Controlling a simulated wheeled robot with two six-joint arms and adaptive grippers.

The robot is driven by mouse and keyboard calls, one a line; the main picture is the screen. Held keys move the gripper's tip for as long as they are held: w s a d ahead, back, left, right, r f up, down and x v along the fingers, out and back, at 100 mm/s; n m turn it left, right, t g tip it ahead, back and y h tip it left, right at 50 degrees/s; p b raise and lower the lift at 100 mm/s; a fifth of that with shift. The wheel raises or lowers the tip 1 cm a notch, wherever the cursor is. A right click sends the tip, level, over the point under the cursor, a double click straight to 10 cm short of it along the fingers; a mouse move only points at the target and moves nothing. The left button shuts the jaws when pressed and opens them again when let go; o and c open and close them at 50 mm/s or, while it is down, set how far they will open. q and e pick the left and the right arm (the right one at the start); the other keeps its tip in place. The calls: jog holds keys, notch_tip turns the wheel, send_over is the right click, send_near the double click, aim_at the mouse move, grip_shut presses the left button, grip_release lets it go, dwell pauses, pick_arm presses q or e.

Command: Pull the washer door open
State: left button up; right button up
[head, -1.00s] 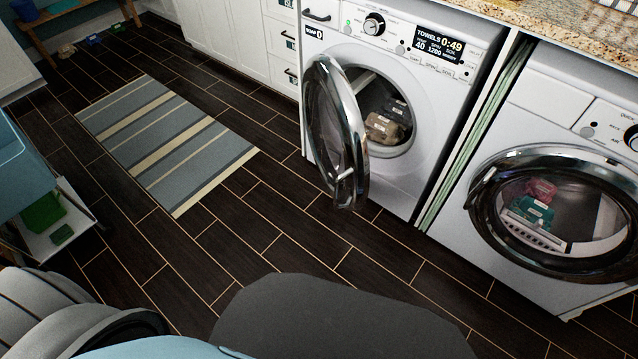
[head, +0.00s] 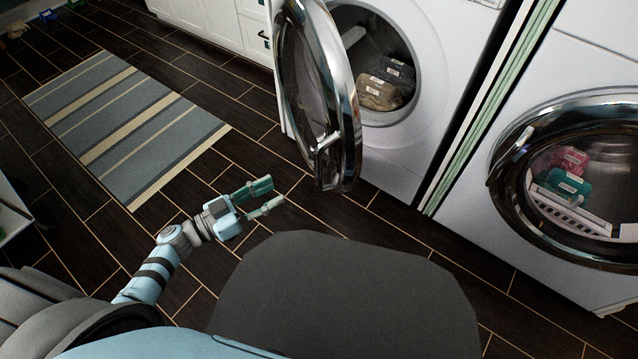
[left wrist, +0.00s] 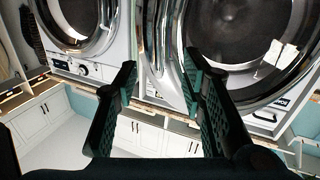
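The washer (head: 440,60) is the white front-loader at the upper middle of the head view. Its round door (head: 318,95), with chrome rim and dark glass, stands swung wide open to the left. A small latch piece shows low on the door. The drum opening is exposed, with tan and dark bundles (head: 378,92) inside. My left gripper (head: 276,192) is open and empty, left of and below the door's lower edge, apparently apart from it. In the left wrist view the fingers (left wrist: 160,65) are spread, with the door (left wrist: 235,30) beyond them. My right gripper is not in view.
A second front-loader (head: 575,75) at the right has its door (head: 505,150) shut, with pink and teal bundles behind the glass. A striped rug (head: 125,120) lies at the left. White cabinets (head: 205,25) stand behind. Dark plank floor around my left gripper is clear.

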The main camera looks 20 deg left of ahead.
aim_at(319, 167)
pick_arm(q)
jog(key=b+x, duration=0.1)
jog(key=x, duration=0.5)
jog(key=b+x, duration=0.2)
jog(key=x, duration=0.5)
jog(key=shift+d+r, duration=0.1)
jog(key=shift+r, duration=0.1)
jog(key=shift+w+d+r, duration=0.1)
jog(key=shift+w+d, duration=0.15)
jog(key=shift+w, duration=0.05)
grip_shut()
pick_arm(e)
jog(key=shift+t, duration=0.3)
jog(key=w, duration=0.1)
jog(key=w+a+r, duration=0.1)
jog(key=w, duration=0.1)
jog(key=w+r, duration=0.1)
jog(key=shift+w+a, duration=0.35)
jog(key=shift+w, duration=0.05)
